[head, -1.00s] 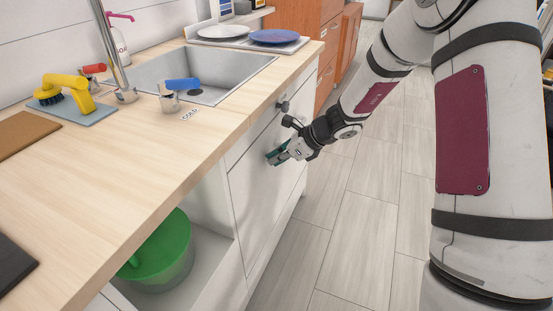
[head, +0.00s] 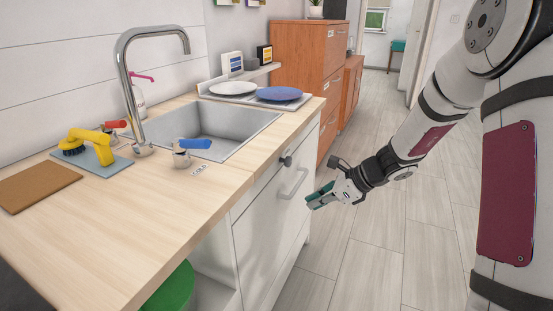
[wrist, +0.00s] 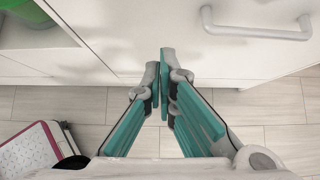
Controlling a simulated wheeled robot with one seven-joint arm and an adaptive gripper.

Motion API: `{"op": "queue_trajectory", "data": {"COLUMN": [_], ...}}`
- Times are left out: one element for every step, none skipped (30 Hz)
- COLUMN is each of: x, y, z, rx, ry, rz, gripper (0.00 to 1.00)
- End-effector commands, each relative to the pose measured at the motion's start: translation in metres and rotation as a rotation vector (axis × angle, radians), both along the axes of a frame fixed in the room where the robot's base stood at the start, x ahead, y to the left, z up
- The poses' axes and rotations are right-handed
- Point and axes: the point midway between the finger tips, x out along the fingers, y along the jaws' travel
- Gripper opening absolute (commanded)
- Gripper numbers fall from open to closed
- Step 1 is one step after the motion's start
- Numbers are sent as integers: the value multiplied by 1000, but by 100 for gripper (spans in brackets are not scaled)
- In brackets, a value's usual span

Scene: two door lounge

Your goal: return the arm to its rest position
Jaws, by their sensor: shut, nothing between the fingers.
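My arm reaches in from the right of the head view. My gripper (head: 312,202) is in front of the white cabinet door (head: 262,235), apart from it, a little right of the door's handle (head: 294,184). In the wrist view my gripper (wrist: 165,82) shows its two teal fingers with their tips together and nothing between them. The handle also shows in the wrist view (wrist: 255,31), at the upper right, clear of the fingers.
The wooden counter (head: 150,225) with a sink (head: 215,128) and faucet (head: 133,85) stands at the left. A green bucket (head: 172,290) sits in the open space below. Orange drawers (head: 305,60) stand behind. The floor (head: 370,255) right of the cabinet is clear.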

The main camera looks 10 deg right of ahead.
Motion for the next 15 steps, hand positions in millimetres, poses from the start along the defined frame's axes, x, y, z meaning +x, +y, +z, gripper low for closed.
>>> {"op": "queue_trajectory", "data": {"x": [-3,-6,-12,-17,-24,-35,-44,-54,-69,-80,-91,-106,-118,-130,-146], "y": [4,7,11,16,21,28,33,39,45,50,54,59,62,64,67], "z": [6,12,20,27,36,48,57,67,78,86,94,103,109,116,123], "rx": [-10,-20,-38,-54,-74,-103,-128,-152,-188,-213,-237,-271,-295,-320,-353], "ry": [-13,-25,-42,-59,-80,-108,-130,-153,-183,-205,-225,-252,-271,-290,-312], "rz": [25,47,89,127,172,239,293,352,430,487,545,620,678,733,807], "gripper": [0,0,0,0,0,0,0,0,0,0,0,0,0,0,0]}}
